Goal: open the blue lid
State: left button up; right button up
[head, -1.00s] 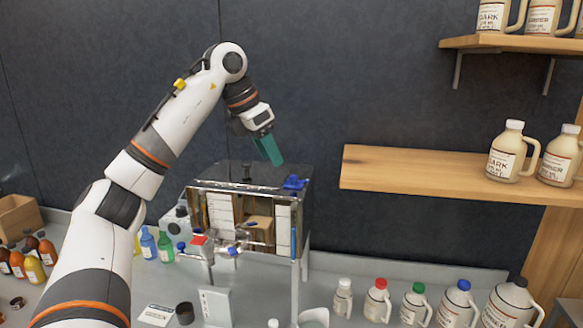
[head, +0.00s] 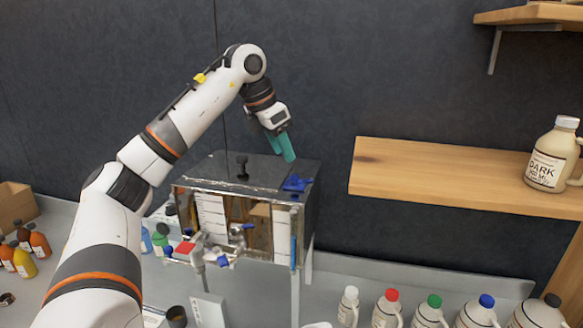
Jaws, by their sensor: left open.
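A small blue lid piece (head: 297,184) sits on the dark top of the metal evaporator (head: 255,174), at its right front corner. It looks flat and lies on the top. My left gripper (head: 287,150), with teal fingers, hangs above and slightly left of the blue piece, pointing down. It is open, with a visible gap of air between its fingertips and the blue piece. The fingers overlap in this view, so their spacing is hard to see. My right gripper is not in view.
A black knob (head: 242,167) stands on the evaporator's top. Taps with red and blue handles (head: 185,248) stick out in front. A wooden shelf (head: 430,175) juts out at right. Capped jugs (head: 430,312), one blue-capped, line the counter at lower right.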

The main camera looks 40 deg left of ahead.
aim_at(294, 175)
pick_arm(q)
jog(key=x, duration=0.6)
jog(key=shift+w+a, duration=0.2)
jog(key=shift+d+f+p, duration=0.1)
jog(key=shift+f+p, duration=0.2)
jog(key=shift+f, duration=0.05)
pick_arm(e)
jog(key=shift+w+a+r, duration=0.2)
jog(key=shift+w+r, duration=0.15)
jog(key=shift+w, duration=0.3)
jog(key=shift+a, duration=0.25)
pick_arm(q)
jog(key=shift+w, duration=0.1)
grip_shut()
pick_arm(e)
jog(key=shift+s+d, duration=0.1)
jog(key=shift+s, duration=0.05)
